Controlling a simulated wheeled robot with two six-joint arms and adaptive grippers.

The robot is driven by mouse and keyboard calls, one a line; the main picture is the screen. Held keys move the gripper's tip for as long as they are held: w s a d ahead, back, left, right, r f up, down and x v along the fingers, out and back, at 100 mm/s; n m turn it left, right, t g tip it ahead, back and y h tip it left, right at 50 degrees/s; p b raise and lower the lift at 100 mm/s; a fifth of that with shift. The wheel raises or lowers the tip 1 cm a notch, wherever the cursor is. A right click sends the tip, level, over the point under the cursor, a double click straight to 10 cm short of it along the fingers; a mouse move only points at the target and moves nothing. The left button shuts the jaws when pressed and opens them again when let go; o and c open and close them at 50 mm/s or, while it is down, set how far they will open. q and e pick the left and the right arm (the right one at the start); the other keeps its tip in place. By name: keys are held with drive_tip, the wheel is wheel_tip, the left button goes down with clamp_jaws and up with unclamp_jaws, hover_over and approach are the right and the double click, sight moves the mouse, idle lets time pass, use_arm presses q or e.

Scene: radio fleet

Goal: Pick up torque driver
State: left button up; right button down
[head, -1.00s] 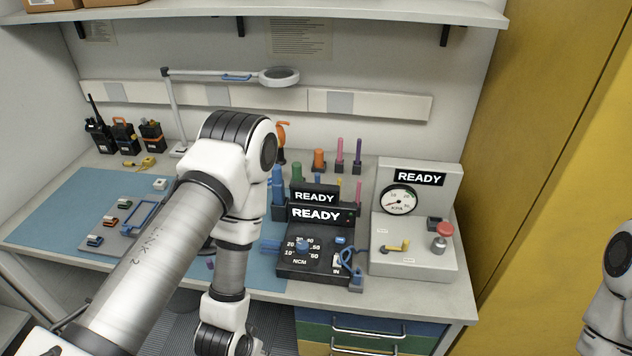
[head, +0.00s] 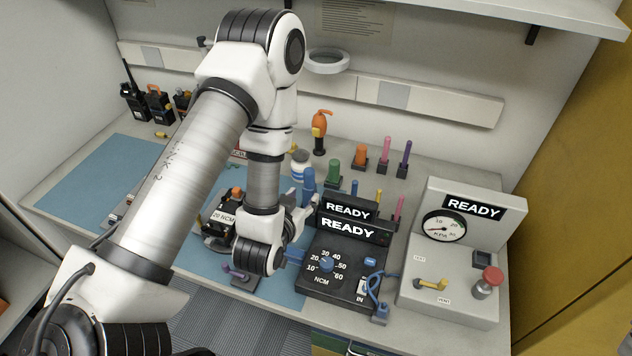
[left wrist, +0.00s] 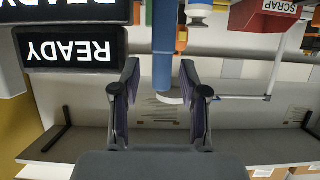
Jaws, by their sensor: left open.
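A blue upright cylindrical handle (head: 308,187), which looks like the torque driver, stands just left of the black READY tester. Its lower part is hidden behind my arm and gripper in the head view. In the left wrist view, which is upside down, the blue handle (left wrist: 163,45) reaches in between the fingers. My left gripper (left wrist: 159,78) is open with a finger on each side of it and visible gaps. In the head view my left gripper (head: 308,207) is low beside the handle, partly hidden by my wrist. My right gripper is not in view.
The black READY tester (head: 340,268) with a dial stands close right of the gripper. A grey gauge unit (head: 445,290) is farther right. Green (head: 333,173), orange (head: 360,157) and pink (head: 386,152) handles stand behind. A fixture marked 20 NCM (head: 221,217) sits left on the blue mat (head: 90,180).

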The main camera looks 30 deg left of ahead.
sight(307, 190)
use_arm(q)
drive_tip(key=b, duration=0.3)
drive_tip(key=shift+f, duration=0.4)
drive_tip(key=b+x, duration=0.1)
drive_tip(key=b, duration=0.1)
drive_tip(key=shift+w+a+b, duration=0.15)
drive_tip(key=shift+w+b, duration=0.15)
drive_tip(key=shift+w+f, duration=0.1)
drive_tip(key=shift+w, duration=0.2)
drive_tip(key=p+x, duration=0.1)
drive_tip(key=x, duration=0.3)
drive_tip(key=shift+w+a, duration=0.15)
drive_tip(key=shift+a, duration=0.1)
drive_tip(key=shift+w, duration=0.2)
drive_tip(key=shift+s, duration=0.1)
clamp_jaws()
